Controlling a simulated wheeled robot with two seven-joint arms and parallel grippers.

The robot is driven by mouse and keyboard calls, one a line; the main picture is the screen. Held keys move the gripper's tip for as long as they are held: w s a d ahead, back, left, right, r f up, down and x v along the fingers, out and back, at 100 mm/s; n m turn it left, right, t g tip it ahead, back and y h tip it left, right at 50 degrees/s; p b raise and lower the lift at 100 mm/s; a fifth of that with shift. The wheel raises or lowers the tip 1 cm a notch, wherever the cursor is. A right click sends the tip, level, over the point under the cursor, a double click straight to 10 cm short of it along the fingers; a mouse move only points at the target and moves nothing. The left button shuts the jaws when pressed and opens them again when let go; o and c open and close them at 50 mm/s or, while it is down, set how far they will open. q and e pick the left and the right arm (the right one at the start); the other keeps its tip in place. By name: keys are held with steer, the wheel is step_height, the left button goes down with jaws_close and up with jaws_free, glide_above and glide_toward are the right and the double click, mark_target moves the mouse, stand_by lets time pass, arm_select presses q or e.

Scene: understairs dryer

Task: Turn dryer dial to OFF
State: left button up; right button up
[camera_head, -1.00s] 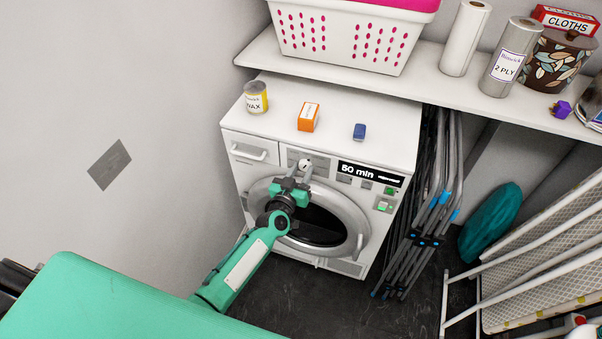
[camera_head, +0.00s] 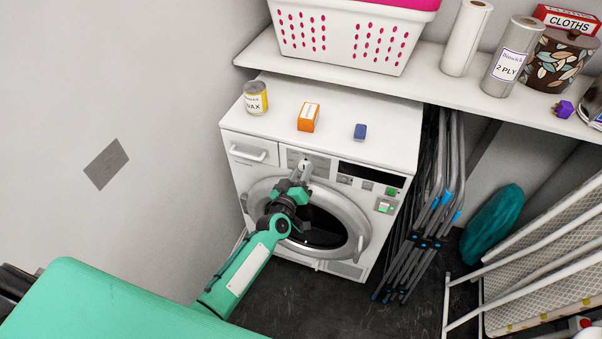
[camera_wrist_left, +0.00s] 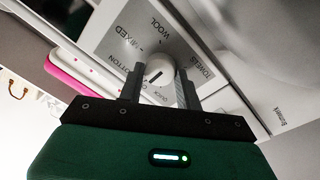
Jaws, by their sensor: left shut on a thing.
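The white dryer (camera_head: 238,178) stands against the wall, and its round grey-rimmed door is closed. Its dial (camera_head: 305,163) is at the upper middle of the front panel. In the left wrist view the white dial (camera_wrist_left: 158,70) sits between my two dark fingers, with MIXED, WOOL, TOWELS, COTTON and QUICK around it. My left gripper (camera_head: 301,172) is shut on the dial. The dryer's display (camera_head: 371,174) is dark. My right gripper is not in view.
A shelf (camera_head: 300,68) with a white basket (camera_head: 345,35) is above. Folded grey metal frames (camera_head: 440,200) lean at the right.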

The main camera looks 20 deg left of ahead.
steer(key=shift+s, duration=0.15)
arm_select(q)
steer(key=o, duration=0.9)
steer(key=shift+o, duration=0.4)
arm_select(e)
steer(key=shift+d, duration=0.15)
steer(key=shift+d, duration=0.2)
arm_select(q)
steer(key=shift+s, duration=0.3)
steer(key=s+a, duration=0.1)
steer(key=s, duration=1.2)
steer(key=shift+f+b, duration=0.3)
steer(key=shift+b, duration=0.1)
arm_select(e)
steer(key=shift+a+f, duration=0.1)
arm_select(q)
steer(key=shift+a+f, duration=0.1)
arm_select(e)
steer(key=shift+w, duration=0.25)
